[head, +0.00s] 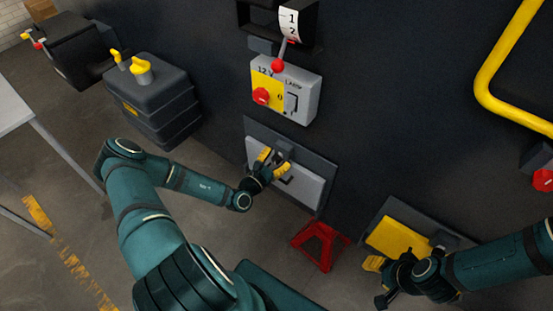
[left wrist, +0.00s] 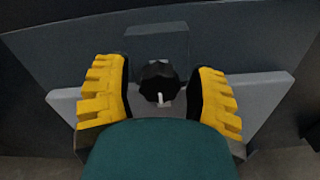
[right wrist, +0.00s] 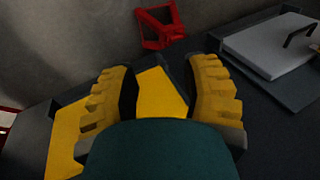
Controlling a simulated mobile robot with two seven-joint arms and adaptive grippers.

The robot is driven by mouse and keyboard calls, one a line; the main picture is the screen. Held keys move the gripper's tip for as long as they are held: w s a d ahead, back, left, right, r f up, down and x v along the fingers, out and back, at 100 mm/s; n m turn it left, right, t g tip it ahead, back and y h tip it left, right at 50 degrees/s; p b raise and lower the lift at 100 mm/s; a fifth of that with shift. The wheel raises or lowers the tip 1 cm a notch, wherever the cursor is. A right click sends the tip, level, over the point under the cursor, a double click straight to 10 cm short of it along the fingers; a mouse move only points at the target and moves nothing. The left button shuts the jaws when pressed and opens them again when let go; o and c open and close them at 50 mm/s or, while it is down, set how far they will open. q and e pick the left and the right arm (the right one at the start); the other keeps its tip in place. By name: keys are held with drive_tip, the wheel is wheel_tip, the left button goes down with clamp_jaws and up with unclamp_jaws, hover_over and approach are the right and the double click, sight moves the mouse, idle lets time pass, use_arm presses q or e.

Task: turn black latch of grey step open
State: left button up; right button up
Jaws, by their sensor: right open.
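The grey step (head: 305,188) is a light panel on a darker backing plate, low on the dark chassis wall; it also shows in the left wrist view (left wrist: 268,97). Its black latch (left wrist: 158,80) is a round dark knob with a small white mark pointing down, at the panel's upper edge. My left gripper (head: 272,162) is at the step, its yellow-padded fingers apart on either side of the latch with gaps visible. Whether the pads reach its depth is unclear. My right gripper (head: 379,281) is open beside the yellow step (head: 398,238), whose yellow surface shows between its fingers (right wrist: 165,95).
A red stand (head: 320,246) is on the floor between the two steps. A 12 V lamp box (head: 300,103) with a red knob is above the grey step. A dark ribbed container (head: 155,100) with yellow caps stands left. A yellow rail (head: 490,75) is at upper right.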

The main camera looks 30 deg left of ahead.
use_arm(q)
clamp_jaws()
drive_tip(key=n+p, duration=0.3)
drive_tip(key=shift+r, duration=0.2)
drive_tip(key=n+p, duration=0.2)
drive_tip(key=n, duration=0.1)
drive_tip(key=shift+n, duration=0.3)
drive_tip(key=n+p, duration=0.1)
drive_tip(key=n, duration=0.1)
drive_tip(key=shift+a+n, duration=0.1)
drive_tip(key=shift+n, duration=0.3)
drive_tip(key=n, duration=0.2)
drive_tip(key=shift+f+n+p, duration=0.1)
drive_tip(key=shift+n+p, duration=0.2)
drive_tip(key=n, duration=0.5)
drive_tip(key=shift+w+a+n, duration=0.1)
drive_tip(key=shift+n, duration=0.6)
